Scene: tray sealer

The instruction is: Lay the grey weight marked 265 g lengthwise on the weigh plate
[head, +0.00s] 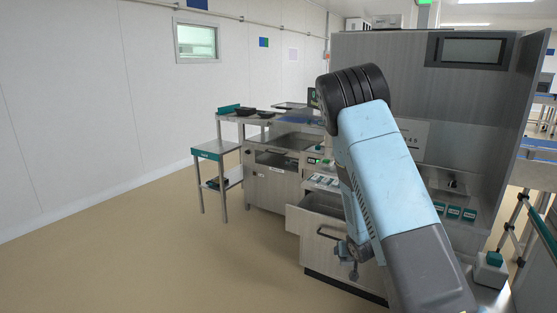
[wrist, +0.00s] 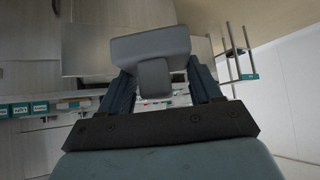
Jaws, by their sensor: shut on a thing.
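In the wrist view my gripper (wrist: 152,88) is shut on a grey block-shaped thing (wrist: 150,48), which has a wide upper part and a narrower part between the dark fingers. I take it to be the grey weight, but no 265 g marking can be read on it. I cannot pick out the weigh plate for certain in either view.
A steel bench (head: 272,176) with dark trays (head: 246,111) stands left of my arm. An open drawer (head: 322,221) juts out below it. A tall grey cabinet (head: 385,52) with a screen (head: 471,51) stands behind. Small green-labelled boxes (head: 453,211) sit at right.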

